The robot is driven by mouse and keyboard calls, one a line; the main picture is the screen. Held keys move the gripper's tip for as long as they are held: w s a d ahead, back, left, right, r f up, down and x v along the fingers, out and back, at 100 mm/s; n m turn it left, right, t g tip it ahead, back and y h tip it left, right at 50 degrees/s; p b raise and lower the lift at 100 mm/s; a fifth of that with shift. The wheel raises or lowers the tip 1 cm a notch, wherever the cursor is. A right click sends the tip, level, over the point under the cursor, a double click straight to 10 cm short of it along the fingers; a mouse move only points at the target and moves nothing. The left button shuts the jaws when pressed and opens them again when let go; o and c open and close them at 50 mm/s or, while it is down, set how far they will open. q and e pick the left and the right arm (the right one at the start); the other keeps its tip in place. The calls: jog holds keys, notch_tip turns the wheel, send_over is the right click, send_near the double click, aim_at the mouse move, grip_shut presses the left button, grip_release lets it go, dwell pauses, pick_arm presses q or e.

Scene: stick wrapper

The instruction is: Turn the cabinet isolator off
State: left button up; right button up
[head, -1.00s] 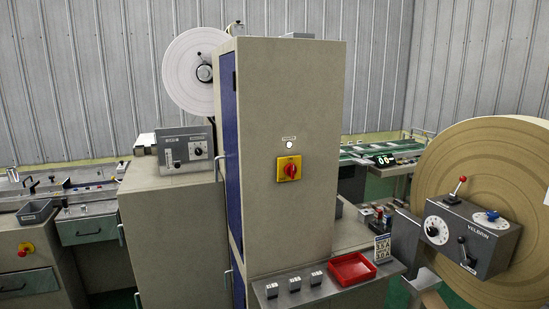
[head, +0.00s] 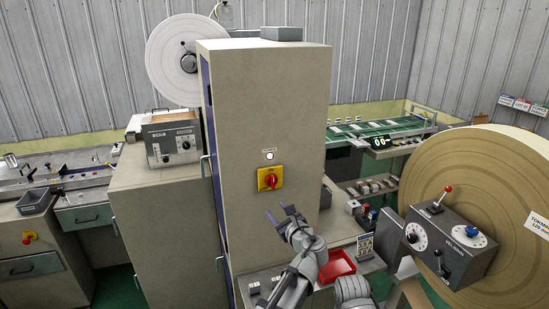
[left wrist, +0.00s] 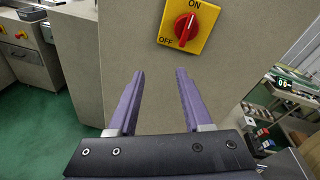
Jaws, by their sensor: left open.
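The cabinet isolator is a red rotary knob (head: 271,181) on a yellow plate, on the front of the tall beige cabinet (head: 240,110). In the left wrist view the red knob (left wrist: 186,29) stands nearly upright in line with the ON label at the top of the plate; OFF is at the lower left. My left gripper (head: 279,210) is open and empty, below and slightly right of the isolator in the head view. Its purple fingers (left wrist: 160,72) are apart, with the plate beyond and above their tips, not touching.
A white lamp (head: 269,156) sits above the isolator. Below my left arm are a shelf with grey switches (head: 254,288) and a red tray (head: 340,264). A large brown roll (head: 470,170) with a grey control box (head: 450,236) stands at right. The cabinet face around the isolator is clear.

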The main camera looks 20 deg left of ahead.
aim_at(273, 177)
pick_arm(q)
notch_tip(273, 177, up, 6)
jog(key=w+m+t+p, duration=0.1)
jog(key=w+m+t, duration=0.15)
jog(key=m, duration=0.25)
jog(key=shift+w+d+x, duration=0.1)
jog(key=shift+d+x, duration=0.05)
jog(key=shift+x, duration=1.7)
jog(key=shift+w+d+x, duration=0.1)
jog(key=shift+d+x, duration=0.1)
jog(key=shift+x, duration=1.65)
jog(key=shift+c, duration=0.4)
grip_shut()
jog(key=shift+s, duration=0.1)
